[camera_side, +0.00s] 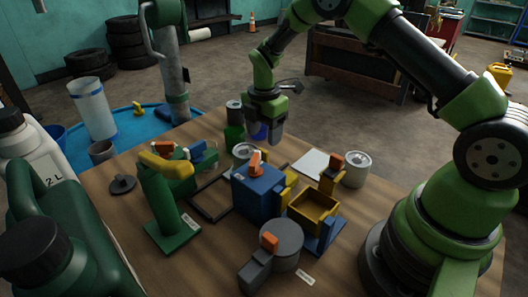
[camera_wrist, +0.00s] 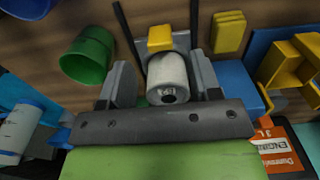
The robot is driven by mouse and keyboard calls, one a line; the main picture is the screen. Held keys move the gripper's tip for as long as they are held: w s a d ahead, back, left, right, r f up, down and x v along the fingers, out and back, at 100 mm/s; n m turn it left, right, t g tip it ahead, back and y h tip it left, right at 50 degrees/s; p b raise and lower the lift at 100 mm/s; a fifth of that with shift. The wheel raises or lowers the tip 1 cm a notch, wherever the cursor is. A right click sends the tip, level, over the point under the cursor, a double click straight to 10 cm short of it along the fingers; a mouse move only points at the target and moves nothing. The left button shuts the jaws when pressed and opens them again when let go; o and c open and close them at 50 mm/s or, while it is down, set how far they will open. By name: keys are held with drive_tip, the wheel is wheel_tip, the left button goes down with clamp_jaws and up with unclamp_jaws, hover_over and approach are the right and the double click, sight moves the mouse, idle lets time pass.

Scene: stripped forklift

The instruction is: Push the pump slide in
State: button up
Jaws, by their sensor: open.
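My gripper (camera_side: 266,128) points down above the back part of the wooden table, its jaws apart. In the wrist view my gripper (camera_wrist: 162,85) shows two grey fingers wide apart, with a pale cylinder with a dark hole (camera_wrist: 167,75) and a yellow block (camera_wrist: 161,38) seen between them; I cannot tell whether they touch. I cannot tell for sure which part is the pump slide. A blue block with an orange knob (camera_side: 257,190) stands mid-table. A yellow open box (camera_side: 312,206) sits on a blue base to its right. A green stand with a yellow handle (camera_side: 164,190) is at left.
A green cup (camera_side: 234,136) and a grey can (camera_side: 234,113) stand close to my gripper; the green cup also shows in the wrist view (camera_wrist: 87,55). A grey drum (camera_side: 282,246) is at the front, a silver can (camera_side: 356,170) at right. A white sheet (camera_side: 311,164) lies flat.

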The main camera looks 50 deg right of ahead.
sight(264, 152)
wheel_tip(264, 152, down, 6)
drive_tip(key=shift+f, duration=0.15)
